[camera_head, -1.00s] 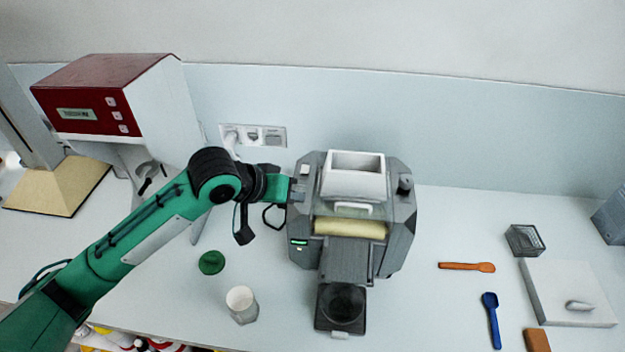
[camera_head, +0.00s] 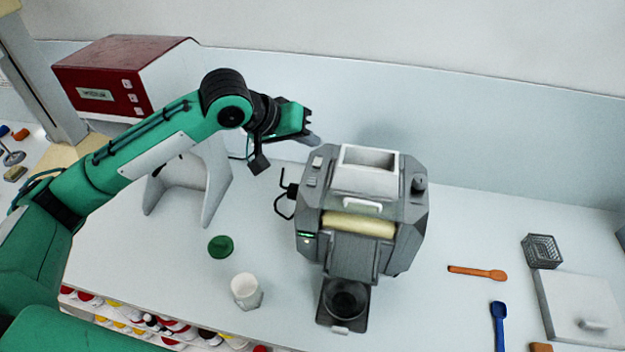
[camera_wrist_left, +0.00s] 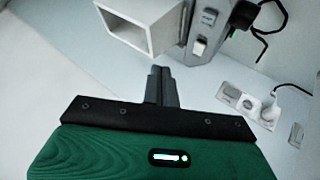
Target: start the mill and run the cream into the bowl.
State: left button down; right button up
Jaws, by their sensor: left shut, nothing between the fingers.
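The grey mill (camera_head: 340,258) stands on the counter with a white open hopper (camera_head: 369,178) on top and a cream-coloured roller (camera_head: 358,225) in front. A small green light shows on its front left. The dark round bowl (camera_head: 346,299) sits on the mill's front tray (camera_head: 329,318); no cream is visible in it. My left gripper (camera_head: 314,140) is shut and empty, behind and left of the hopper. In the left wrist view its fingers (camera_wrist_left: 161,75) are together, apart from the hopper (camera_wrist_left: 134,32) and a light rocker switch (camera_wrist_left: 199,47). My right gripper is out of view.
A white cup (camera_head: 245,287) and a green disc (camera_head: 221,246) lie left of the mill. An orange spoon (camera_head: 477,272), blue spoon (camera_head: 499,325), wire basket (camera_head: 541,251) and white board (camera_head: 577,305) are right. A red-and-white machine (camera_head: 125,75) stands back left. A wall socket (camera_wrist_left: 248,104) is nearby.

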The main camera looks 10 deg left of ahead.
pick_arm(q)
jog(key=b, duration=0.7)
send_over(308, 183)
jog(key=shift+f, duration=3.15)
jog(key=shift+a+f+b, duration=0.1)
jog(key=shift+f+b, duration=0.3)
jog(key=shift+f, duration=0.8)
jog(key=shift+f, duration=0.1)
jog(key=shift+f+p, duration=0.15)
jog(key=shift+p, duration=0.15)
jog(key=shift+f, duration=0.15)
jog(key=shift+f, duration=0.4)
jog(key=shift+r+p, duration=0.85)
jog(key=shift+p, duration=0.35)
